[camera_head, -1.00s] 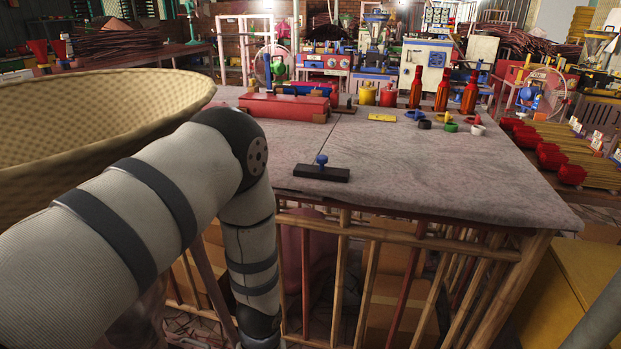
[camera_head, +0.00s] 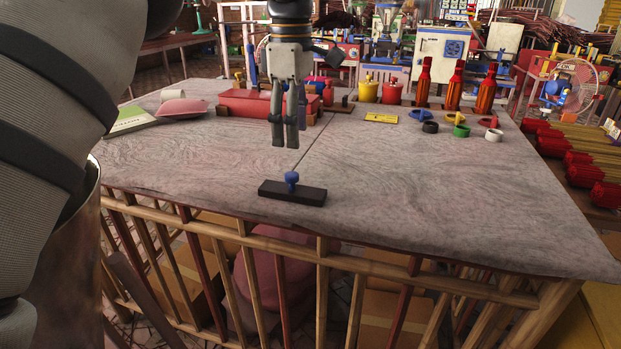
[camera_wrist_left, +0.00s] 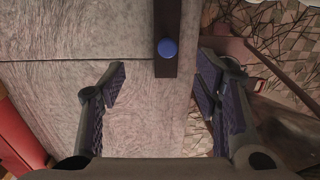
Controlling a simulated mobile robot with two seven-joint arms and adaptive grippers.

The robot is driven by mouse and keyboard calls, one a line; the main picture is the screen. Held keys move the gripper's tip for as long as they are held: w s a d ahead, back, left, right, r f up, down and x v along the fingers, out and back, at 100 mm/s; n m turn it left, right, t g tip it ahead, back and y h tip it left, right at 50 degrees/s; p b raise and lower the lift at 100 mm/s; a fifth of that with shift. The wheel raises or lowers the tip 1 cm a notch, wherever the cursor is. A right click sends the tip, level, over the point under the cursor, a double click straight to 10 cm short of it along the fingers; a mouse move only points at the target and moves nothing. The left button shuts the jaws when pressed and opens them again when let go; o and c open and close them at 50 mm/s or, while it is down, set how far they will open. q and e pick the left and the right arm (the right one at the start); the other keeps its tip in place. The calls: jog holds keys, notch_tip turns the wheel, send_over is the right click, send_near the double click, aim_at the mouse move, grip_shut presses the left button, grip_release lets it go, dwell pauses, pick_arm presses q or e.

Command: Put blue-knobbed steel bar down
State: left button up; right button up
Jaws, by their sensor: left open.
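The dark steel bar (camera_head: 305,195) with a blue knob (camera_head: 291,179) on top lies flat on the grey cloth-covered table (camera_head: 420,190), near its front edge. My left gripper (camera_head: 285,143) hangs fingers down over the table, above and apart from the bar, its jaws empty. In the left wrist view the left gripper (camera_wrist_left: 160,83) has its two fingers spread wide. There the bar (camera_wrist_left: 168,18) and the knob (camera_wrist_left: 167,48) show beyond the fingertips, between the finger lines. My right gripper does not show.
A red extruder box (camera_head: 245,103) stands behind the gripper. A yellow card (camera_head: 382,118), several coloured rings (camera_head: 461,131) and red bottles (camera_head: 455,88) stand to the right at the back. A green booklet (camera_head: 130,120) lies at left. The table front right is clear.

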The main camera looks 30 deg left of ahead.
aim_at(292, 174)
pick_arm(q)
jog(key=f, duration=0.7)
jog(key=s+f, duration=0.1)
jog(key=f, duration=0.3)
jog(key=shift+f+p, duration=0.2)
jog(key=shift+p, duration=0.15)
jog(key=shift+r, duration=0.1)
grip_shut()
